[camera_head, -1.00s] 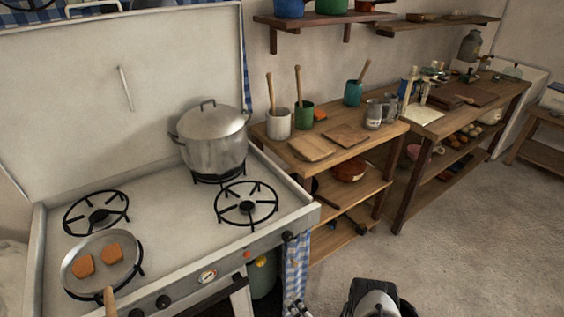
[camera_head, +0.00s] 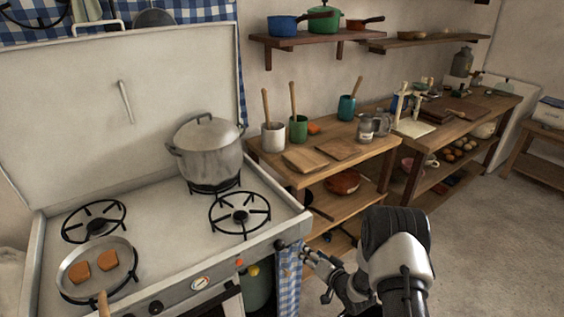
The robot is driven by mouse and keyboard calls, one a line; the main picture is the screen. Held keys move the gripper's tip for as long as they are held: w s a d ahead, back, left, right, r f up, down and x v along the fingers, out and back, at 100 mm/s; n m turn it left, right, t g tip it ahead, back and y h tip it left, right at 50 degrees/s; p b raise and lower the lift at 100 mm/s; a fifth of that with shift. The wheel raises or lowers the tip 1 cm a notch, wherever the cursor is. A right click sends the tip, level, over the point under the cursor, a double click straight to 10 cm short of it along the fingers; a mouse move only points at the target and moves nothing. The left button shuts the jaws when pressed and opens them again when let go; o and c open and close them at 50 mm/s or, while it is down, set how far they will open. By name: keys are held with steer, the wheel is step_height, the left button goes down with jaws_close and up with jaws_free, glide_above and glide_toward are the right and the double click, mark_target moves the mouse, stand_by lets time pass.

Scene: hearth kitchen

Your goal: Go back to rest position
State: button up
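My gripper (camera_head: 312,259) is at the lower middle of the head view, in front of the stove's right end and the blue checked cloth (camera_head: 288,277). My arm rises beside it on the right. The gripper is small and partly covered by my own arm, so whether its fingers are open or shut is unclear. I see nothing held in it. A frying pan (camera_head: 125,254) with two orange-brown pieces (camera_head: 94,266) sits on the stove's front left burner.
A big lidded pot (camera_head: 206,155) stands on the stove's back right burner. The front right burner (camera_head: 240,214) is empty. A wooden bench (camera_head: 318,173) with utensil pots and boards stands right of the stove. The floor (camera_head: 480,255) at the right is clear.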

steer(key=d+r+n+g+h, duration=0.1)
steer(key=d+r+h, duration=0.1)
steer(key=r, duration=0.7)
steer(key=d+r+h, duration=0.2)
steer(key=d+r, duration=0.1)
steer(key=r, duration=0.5)
steer(key=s+d+r+g+h, duration=0.2)
steer(key=s+r, duration=0.8)
steer(key=r, duration=0.3)
steer(key=s+a+r+n+g, duration=0.1)
steer(key=s+r+g, duration=0.1)
steer(key=s, duration=1.3)
steer(key=s+a+r+n+g, duration=0.1)
steer(key=s+a+r+g, duration=0.1)
steer(key=s, duration=1.4)
steer(key=shift+s+a+r+n+g, duration=0.15)
steer(key=shift+s+r+n+g, duration=0.2)
steer(key=shift+r, duration=0.5)
steer(key=shift+c, duration=0.4)
